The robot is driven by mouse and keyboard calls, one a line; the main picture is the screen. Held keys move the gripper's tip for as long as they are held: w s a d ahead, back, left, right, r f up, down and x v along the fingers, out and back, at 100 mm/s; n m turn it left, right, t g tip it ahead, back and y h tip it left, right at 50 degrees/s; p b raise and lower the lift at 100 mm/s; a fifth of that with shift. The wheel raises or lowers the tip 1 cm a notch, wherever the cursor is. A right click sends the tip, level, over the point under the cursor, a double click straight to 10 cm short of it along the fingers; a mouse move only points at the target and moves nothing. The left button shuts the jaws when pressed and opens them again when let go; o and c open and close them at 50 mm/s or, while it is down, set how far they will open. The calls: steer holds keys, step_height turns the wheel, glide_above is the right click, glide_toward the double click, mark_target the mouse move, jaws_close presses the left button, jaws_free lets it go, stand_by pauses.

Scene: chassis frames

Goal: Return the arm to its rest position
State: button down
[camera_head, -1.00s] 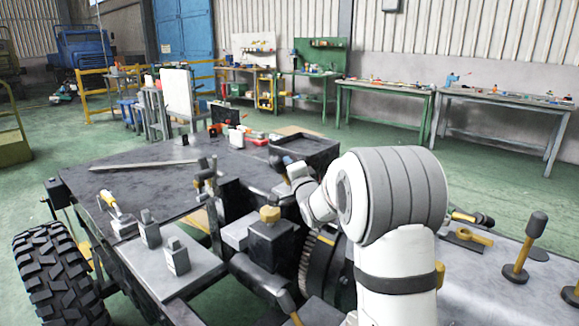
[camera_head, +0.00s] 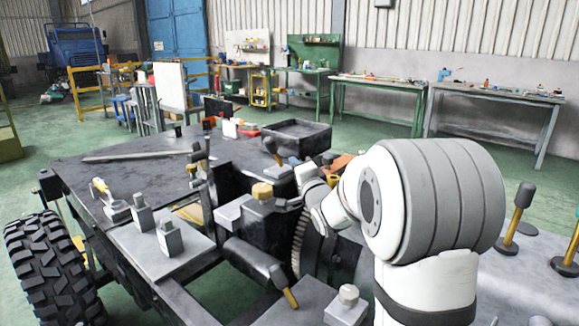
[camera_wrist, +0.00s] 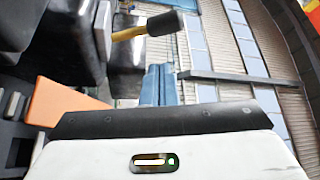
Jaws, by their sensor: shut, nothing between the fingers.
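My arm (camera_head: 425,200) stands at the right of the head view, its large grey-banded joint nearest the camera. Its slimmer white wrist part (camera_head: 318,195) reaches left, over the middle of the chassis. In the wrist view my gripper (camera_wrist: 165,120) shows as a white housing with a dark front edge and a small lit indicator. It is shut and holds nothing. Its fingertips are not clear in the head view. A dark-headed hammer-like tool with a yellow handle (camera_wrist: 130,33) shows beyond it in the wrist view.
The dark chassis (camera_head: 130,165) has a black open tray (camera_head: 297,138), a yellow-capped block (camera_head: 262,208) and small grey blocks on it. A large tyre (camera_head: 50,265) is at the left. Tools stand on a grey surface (camera_head: 545,262) at the right. Workbenches (camera_head: 380,85) line the back wall.

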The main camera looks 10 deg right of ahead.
steer(key=shift+r, duration=0.1)
steer(key=s+a+r+n+g+h+p, duration=0.1)
steer(key=s+n+g+p, duration=0.5)
steer(key=s, duration=1.3)
steer(key=s+a+r+n+g+h+p, duration=0.1)
steer(key=s+n+g+p, duration=0.6)
steer(key=s, duration=1.2)
steer(key=g+h+p, duration=0.1)
steer(key=g+p, duration=0.3)
steer(key=shift+s+r+p, duration=0.2)
steer(key=shift+s+p, duration=0.1)
steer(key=shift+p, duration=0.05)
